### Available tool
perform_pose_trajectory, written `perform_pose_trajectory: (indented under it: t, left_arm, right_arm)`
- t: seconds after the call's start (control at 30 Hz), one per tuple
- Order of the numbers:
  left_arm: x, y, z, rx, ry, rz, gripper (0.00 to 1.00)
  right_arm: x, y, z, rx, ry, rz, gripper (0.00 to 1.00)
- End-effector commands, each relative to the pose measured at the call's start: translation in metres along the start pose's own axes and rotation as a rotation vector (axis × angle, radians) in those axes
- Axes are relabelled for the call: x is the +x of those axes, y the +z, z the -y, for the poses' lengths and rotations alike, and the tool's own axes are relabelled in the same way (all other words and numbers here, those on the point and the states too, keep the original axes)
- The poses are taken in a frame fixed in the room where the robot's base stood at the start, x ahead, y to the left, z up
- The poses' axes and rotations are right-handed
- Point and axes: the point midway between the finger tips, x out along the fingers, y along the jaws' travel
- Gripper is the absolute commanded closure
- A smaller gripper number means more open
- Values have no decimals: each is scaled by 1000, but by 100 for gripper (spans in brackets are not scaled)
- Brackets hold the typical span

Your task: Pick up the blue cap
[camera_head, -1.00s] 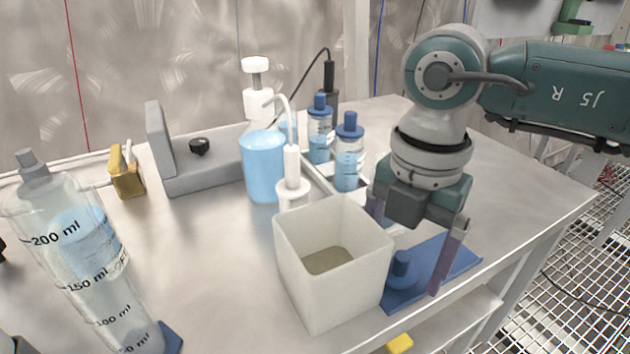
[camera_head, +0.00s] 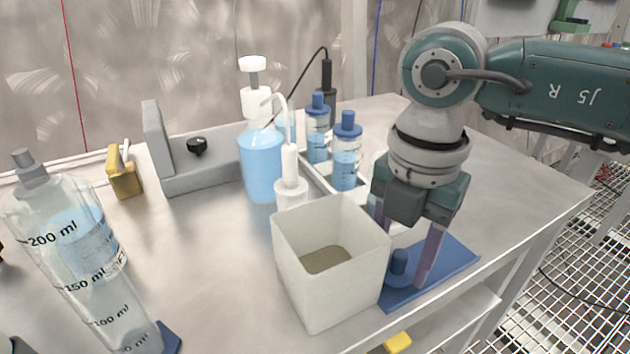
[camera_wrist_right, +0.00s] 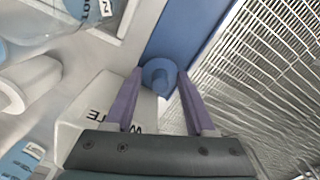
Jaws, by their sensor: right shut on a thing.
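The blue cap (camera_head: 399,264) stands on the blue mat (camera_head: 447,263) at the right front of the bench, just right of the cream box. In the right wrist view the cap (camera_wrist_right: 159,75) sits between the purple fingertips. My right gripper (camera_head: 402,268) points down from above and is shut on the cap; its left finger is mostly hidden behind the box. The right gripper also shows in the right wrist view (camera_wrist_right: 160,84). My left gripper is not in view.
The open cream box (camera_head: 330,288) stands close on the left of the cap. Bottles with blue caps (camera_head: 346,158), a blue wash bottle (camera_head: 262,165) and a large graduated bottle (camera_head: 75,255) stand farther left. The bench's front edge is near the mat.

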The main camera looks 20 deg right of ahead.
Motion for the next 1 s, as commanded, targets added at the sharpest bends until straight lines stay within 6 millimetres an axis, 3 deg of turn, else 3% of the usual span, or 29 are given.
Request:
perform_pose_trajectory:
  t: [0.27, 0.47, 1.0]
  left_arm:
    - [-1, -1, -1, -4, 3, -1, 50]
    - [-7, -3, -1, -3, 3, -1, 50]
    - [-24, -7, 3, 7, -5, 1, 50]
  right_arm:
    - [-5, 0, 0, 0, 1, 0, 96]
    - [-29, 1, 0, 0, 3, 2, 96]
    - [-160, 1, -1, 1, 4, 2, 96]
